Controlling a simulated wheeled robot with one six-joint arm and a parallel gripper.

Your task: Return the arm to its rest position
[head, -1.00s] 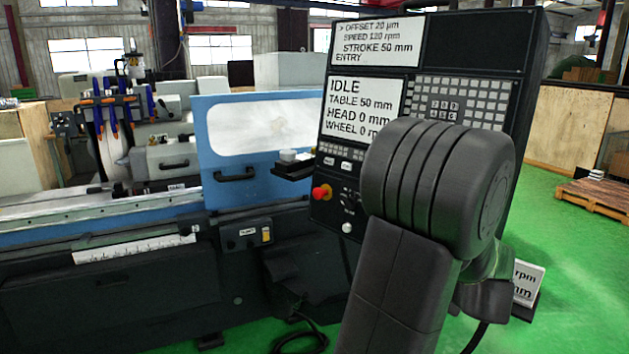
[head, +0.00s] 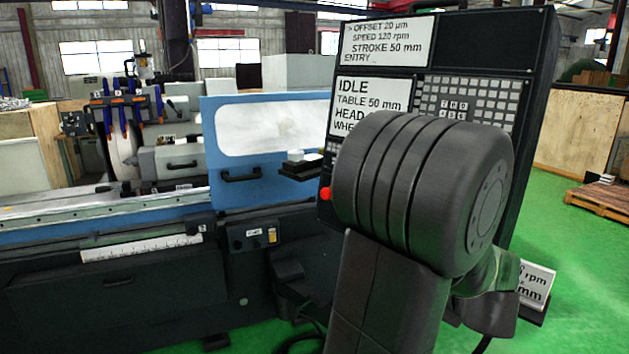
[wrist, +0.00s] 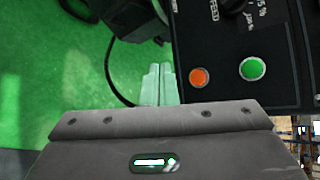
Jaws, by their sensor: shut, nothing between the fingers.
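My arm stands large in the right half of the head view, in front of the control panel (head: 385,42). My gripper is hidden there behind my arm. In the wrist view my gripper (wrist: 158,72) shows two pale fingers pressed together, empty, over the green floor. Beside them on the right is a dark panel with an orange button (wrist: 199,77) and a green button (wrist: 252,68). I cannot tell how far the fingertips are from that panel. The panel's screen reads IDLE and TABLE 50 mm; the lines below are partly covered.
The grinder's blue sliding door (head: 225,150) and its table (head: 60,225) lie to the left. A red knob (head: 325,194) sits close to my arm. A small sign (head: 536,280) stands at the lower right. Green floor is open beyond it, with a wooden pallet (head: 603,199).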

